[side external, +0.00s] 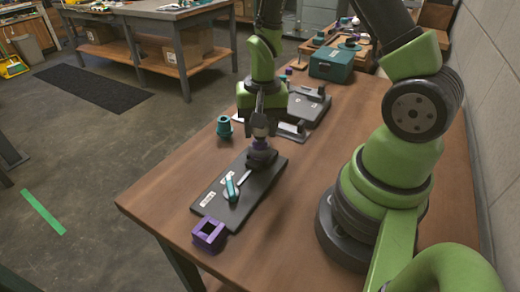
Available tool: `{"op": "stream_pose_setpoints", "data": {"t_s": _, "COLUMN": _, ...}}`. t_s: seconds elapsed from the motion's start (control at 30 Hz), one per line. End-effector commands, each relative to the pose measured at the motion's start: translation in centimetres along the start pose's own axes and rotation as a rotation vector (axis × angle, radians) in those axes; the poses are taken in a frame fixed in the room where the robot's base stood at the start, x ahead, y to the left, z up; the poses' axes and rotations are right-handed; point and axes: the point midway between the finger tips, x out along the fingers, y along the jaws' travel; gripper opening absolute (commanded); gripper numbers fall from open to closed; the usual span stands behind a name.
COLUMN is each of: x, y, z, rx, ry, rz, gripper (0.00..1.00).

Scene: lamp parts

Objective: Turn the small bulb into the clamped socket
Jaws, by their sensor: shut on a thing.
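The clamped socket (261,157) is a dark round piece at the far end of a dark board (216,208). My gripper (261,128) points straight down above the socket and is shut on the small bulb, which is mostly hidden by the fingers. A purple part (261,144) shows between the fingertips and the socket. At this size I cannot tell whether it belongs to the bulb or the socket, or how deep the bulb sits. A clamp lever with a teal grip (231,189) lies along the board.
A purple square frame (209,234) stands at the board's near end. A teal part (224,127) stands left of my gripper near the table edge. Behind are a second dark fixture (305,104) and a teal box (331,64). Bare wooden table (310,190) lies right of the board.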

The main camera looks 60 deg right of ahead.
Motion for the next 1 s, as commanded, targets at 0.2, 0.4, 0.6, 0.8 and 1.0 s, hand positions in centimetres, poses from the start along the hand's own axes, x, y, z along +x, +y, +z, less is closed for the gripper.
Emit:
{"op": "stream_pose_setpoints", "data": {"t_s": 0.2, "x": 0.05, "y": 0.01, "z": 0.00, "rx": -0.001, "ry": 0.000, "rz": 0.001, "gripper": 0.25}}
{"op": "stream_pose_setpoints", "data": {"t_s": 0.4, "x": 0.13, "y": 0.03, "z": 0.00, "rx": -0.001, "ry": -0.001, "rz": 0.001, "gripper": 0.25}}
{"op": "stream_pose_setpoints", "data": {"t_s": 0.6, "x": 0.27, "y": 0.04, "z": 0.01, "rx": 0.000, "ry": -0.001, "rz": 0.001, "gripper": 0.25}}
{"op": "stream_pose_setpoints", "data": {"t_s": 0.8, "x": 0.29, "y": 0.05, "z": 0.02, "rx": 0.000, "ry": -0.001, "rz": 0.001, "gripper": 0.25}}
{"op": "stream_pose_setpoints", "data": {"t_s": 1.0, "x": 0.32, "y": 0.07, "z": 0.06, "rx": 0.146, "ry": 0.004, "rz": 0.003, "gripper": 0.25}}
